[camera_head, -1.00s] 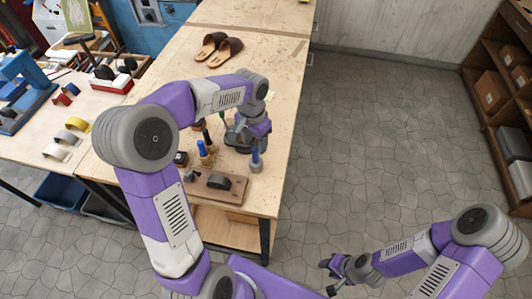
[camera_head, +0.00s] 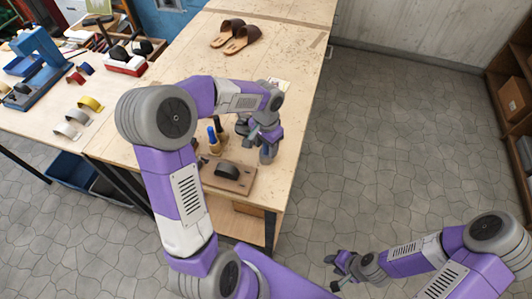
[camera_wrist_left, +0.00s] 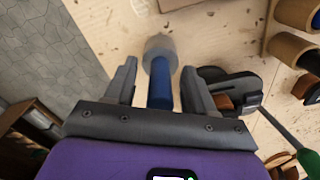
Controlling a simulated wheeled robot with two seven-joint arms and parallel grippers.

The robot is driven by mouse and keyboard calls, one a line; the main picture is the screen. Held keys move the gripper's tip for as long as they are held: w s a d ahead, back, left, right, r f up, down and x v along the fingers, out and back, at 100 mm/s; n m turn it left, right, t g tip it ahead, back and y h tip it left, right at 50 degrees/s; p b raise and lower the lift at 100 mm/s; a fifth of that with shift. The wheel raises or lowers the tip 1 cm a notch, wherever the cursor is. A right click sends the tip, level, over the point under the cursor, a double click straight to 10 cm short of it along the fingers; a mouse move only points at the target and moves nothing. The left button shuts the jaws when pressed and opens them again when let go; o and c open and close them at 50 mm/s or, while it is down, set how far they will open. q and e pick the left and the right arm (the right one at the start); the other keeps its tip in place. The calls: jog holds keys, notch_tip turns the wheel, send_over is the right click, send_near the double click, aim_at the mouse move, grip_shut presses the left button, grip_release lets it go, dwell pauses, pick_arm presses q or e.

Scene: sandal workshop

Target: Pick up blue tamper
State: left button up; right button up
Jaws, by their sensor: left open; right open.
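The blue tamper (camera_wrist_left: 161,88) shows in the left wrist view as a blue cylindrical handle with a pale round end (camera_wrist_left: 160,47). My left gripper (camera_wrist_left: 160,70) is open, with one finger on each side of the handle and a visible gap to both. In the head view my left gripper (camera_head: 264,142) is low over the front right part of the workbench, and the tamper (camera_head: 267,154) is mostly hidden by it. My right gripper (camera_head: 340,270) is open and empty over the floor, away from the bench.
A wooden board with a dark tool (camera_head: 228,171) lies close to my left gripper. Wooden holders with handled tools (camera_head: 213,138) stand just left of it. Brown sandals (camera_head: 241,40) lie at the back of the workbench (camera_head: 285,75).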

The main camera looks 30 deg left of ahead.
pick_arm(q)
jog(key=shift+c, duration=0.3)
grip_shut()
jog(key=shift+r, duration=0.15)
notch_tip(320, 180, up, 10)
jog(key=shift+f+p, duration=0.1)
jog(key=shift+p, duration=0.6)
